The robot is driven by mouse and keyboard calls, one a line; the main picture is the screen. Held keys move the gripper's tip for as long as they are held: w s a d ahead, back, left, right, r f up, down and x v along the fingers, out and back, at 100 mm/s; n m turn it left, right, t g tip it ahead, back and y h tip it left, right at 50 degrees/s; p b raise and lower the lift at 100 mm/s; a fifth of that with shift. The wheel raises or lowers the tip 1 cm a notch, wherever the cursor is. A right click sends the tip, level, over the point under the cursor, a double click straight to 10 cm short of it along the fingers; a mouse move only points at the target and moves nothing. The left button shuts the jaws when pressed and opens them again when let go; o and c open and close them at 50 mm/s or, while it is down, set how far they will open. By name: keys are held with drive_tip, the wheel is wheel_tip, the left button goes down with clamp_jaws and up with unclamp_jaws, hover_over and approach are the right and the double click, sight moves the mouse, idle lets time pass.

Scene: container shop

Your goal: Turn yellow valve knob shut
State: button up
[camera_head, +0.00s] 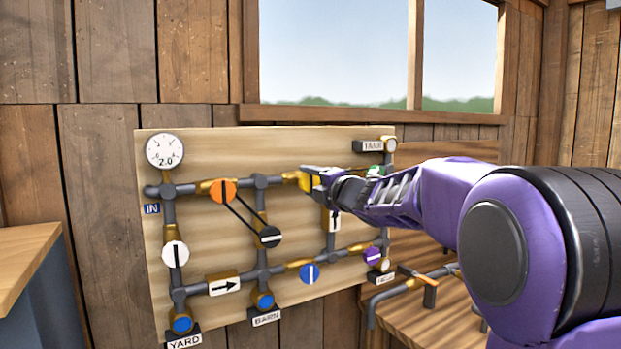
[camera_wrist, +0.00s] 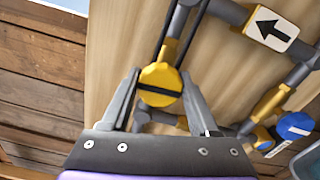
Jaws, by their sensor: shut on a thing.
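The yellow valve knob (camera_wrist: 161,86) is a round disc with a dark bar on its face. In the wrist view the bar lies nearly level in the picture, across the line of the pipe (camera_wrist: 182,22) above it. My gripper (camera_wrist: 161,77) is shut on the knob, with one finger at each side. In the head view my gripper (camera_head: 314,179) reaches the yellow knob (camera_head: 305,182) on the upper pipe from the right. My fingers hide part of the knob there.
The wooden board (camera_head: 300,150) carries several other knobs: orange (camera_head: 222,190), black (camera_head: 267,237), white (camera_head: 175,254), blue (camera_head: 310,274) and purple (camera_head: 372,256). A gauge (camera_head: 164,151) sits at upper left. A wooden bench (camera_head: 440,310) stands below right.

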drive_tip(key=shift+m, duration=0.4)
drive_tip(key=o, duration=1.4)
drive_tip(key=shift+c, duration=0.2)
